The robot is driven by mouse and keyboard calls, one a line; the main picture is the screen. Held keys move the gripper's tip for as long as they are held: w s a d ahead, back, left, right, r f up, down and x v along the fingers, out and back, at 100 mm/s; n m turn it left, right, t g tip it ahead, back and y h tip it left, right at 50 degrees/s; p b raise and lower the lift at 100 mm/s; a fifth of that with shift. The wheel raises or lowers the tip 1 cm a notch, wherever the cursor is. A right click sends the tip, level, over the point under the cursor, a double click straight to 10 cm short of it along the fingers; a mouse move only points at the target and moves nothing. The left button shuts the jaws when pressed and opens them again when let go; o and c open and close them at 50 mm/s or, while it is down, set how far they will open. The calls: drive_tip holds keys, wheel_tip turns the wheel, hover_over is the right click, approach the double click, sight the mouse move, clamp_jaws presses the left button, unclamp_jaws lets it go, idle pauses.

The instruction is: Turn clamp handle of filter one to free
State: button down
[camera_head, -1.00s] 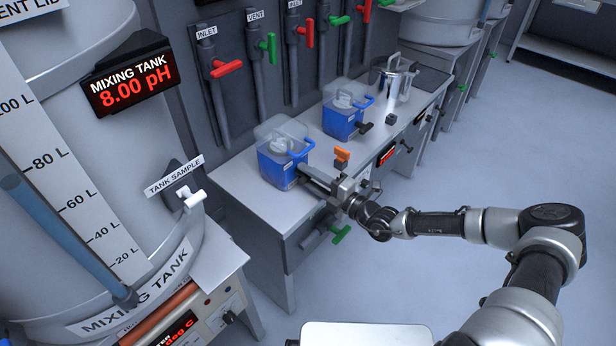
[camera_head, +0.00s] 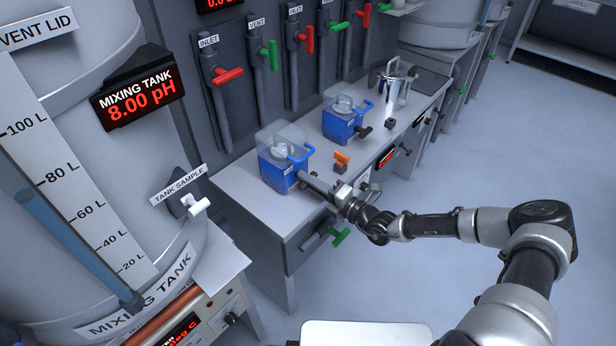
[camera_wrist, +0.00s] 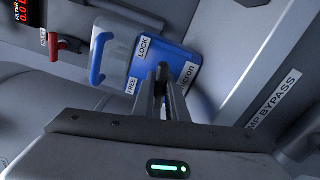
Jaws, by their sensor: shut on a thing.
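The nearer blue filter (camera_head: 272,176), with a clear lid and blue loop handle, stands on the grey bench. My gripper (camera_head: 304,179) reaches its front face from the right. In the wrist view the blue filter face (camera_wrist: 180,62) carries a LOCK label (camera_wrist: 144,46) and a FREE label (camera_wrist: 131,86). My gripper's fingers (camera_wrist: 163,72) are close together against this face, shut on the clamp handle. The fingers hide the handle, so its exact angle cannot be read.
A second blue filter (camera_head: 341,126) with a black handle (camera_head: 364,132) stands farther along the bench. An orange-handled valve (camera_head: 342,159) is close to my gripper. A green handle (camera_head: 340,236) is below the bench front. Red and green valves line the wall.

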drive_tip(key=n+p, duration=0.1)
drive_tip(key=n, duration=0.1)
drive_tip(key=n+p, duration=0.1)
drive_tip(key=shift+r+n+p, duration=0.2)
drive_tip(key=shift+n+p, duration=0.1)
drive_tip(key=shift+n, duration=0.1)
drive_tip(key=n+p, duration=0.2)
drive_tip(key=n, duration=0.1)
drive_tip(key=shift+n, duration=0.3)
drive_tip(key=n+p, duration=0.1)
drive_tip(key=n, duration=0.3)
drive_tip(key=shift+f+p, duration=0.1)
drive_tip(key=shift+p, duration=0.3)
drive_tip(key=shift+n+p, duration=0.55)
drive_tip(key=shift+n, duration=1.35)
drive_tip(key=c, duration=1.8)
unclamp_jaws()
drive_tip(key=shift+o, duration=0.2)
drive_tip(key=shift+f, duration=0.1)
